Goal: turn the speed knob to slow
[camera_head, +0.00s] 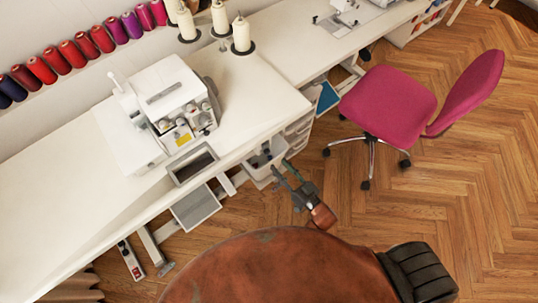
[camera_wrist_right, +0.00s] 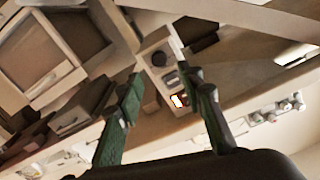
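The right wrist view shows a pale control box with a dark round knob (camera_wrist_right: 160,58), which I take to be the speed knob. Below it on the box are a small grey part (camera_wrist_right: 171,80) and a red-rimmed switch (camera_wrist_right: 180,100). Any markings are too small to read. My right gripper (camera_wrist_right: 163,82) is open and empty, its two green fingers apart with the box seen between them; the distance is unclear. In the head view this gripper (camera_head: 283,170) is at the table's front edge. A panel with a red part (camera_head: 130,260) hangs under the table at lower left. My left gripper is not visible.
A white overlock machine (camera_head: 175,100) stands on the white table (camera_head: 60,210). A pink chair (camera_head: 390,105) stands at right. The wood floor (camera_head: 480,200) there is clear.

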